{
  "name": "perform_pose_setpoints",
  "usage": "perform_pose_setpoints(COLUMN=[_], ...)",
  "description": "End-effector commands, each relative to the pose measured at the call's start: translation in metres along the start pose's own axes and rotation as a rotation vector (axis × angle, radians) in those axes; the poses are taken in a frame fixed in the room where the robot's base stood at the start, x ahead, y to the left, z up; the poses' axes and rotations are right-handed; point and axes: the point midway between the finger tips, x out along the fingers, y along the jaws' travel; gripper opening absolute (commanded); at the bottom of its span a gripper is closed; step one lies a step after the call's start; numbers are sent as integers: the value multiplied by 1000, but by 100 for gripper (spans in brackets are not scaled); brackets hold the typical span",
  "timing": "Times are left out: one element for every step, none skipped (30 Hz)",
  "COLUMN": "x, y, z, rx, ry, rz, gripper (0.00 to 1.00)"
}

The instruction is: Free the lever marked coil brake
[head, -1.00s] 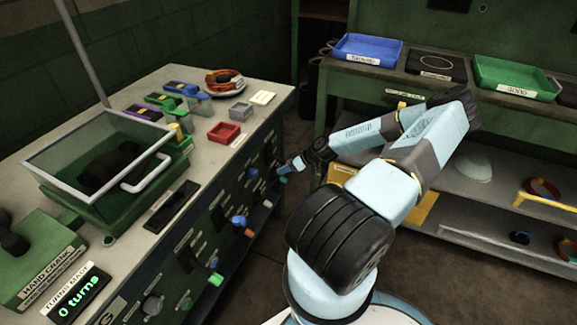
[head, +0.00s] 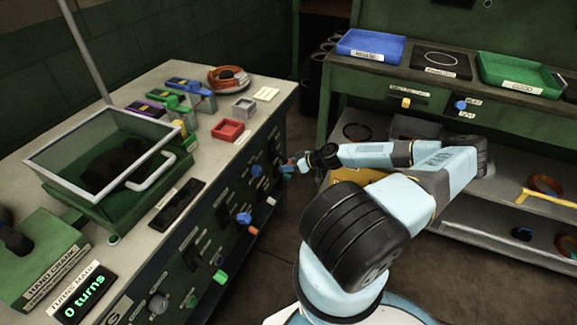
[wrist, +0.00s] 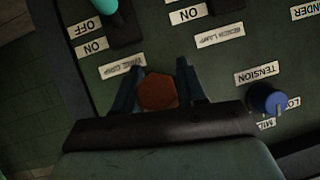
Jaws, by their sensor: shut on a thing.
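My gripper (head: 289,166) is at the far end of the control panel on the bench's front face. In the wrist view, my gripper (wrist: 158,95) has its two dark blue fingers on either side of a red-brown faceted knob (wrist: 157,90) and is shut on it. The knob is seen end-on, so its lever shaft is hidden. A small label (wrist: 122,68) just above the left finger is too blurred to read. I cannot tell which control is marked coil brake.
In the wrist view, a teal-tipped lever (wrist: 106,8) stands at upper left, and a blue knob (wrist: 268,100) sits right beside a TENSION label. In the head view, blue (head: 243,219) and green (head: 219,277) handles jut from the panel. A shelf (head: 470,225) stands right.

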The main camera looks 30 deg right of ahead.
Motion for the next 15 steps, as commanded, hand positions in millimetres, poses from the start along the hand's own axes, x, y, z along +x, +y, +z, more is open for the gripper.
perform_pose_setpoints(x=[-1,-1,-1,-1,-1,-1,-1,-1,-1,0,0,0,0,0,1], y=[5,5,5,5,5,5,5,5,5,4,4,3,3,2,2], z=[3,3,3,3,3,3,3,4,4,4,3,3,3,3,2], rx=[2,2,1,1,1,2,2,1,2,1,1,1,1,0,0], ry=[-3,-3,-3,-3,-4,-4,-4,-4,-5,-5,-5,-4,-4,-4,-4], rz=[12,12,11,11,11,11,11,10,10,9,8,7,6,5,4], gripper=[0,0,0,0,0,0,0,0,44,47,50,54,57,60,61])
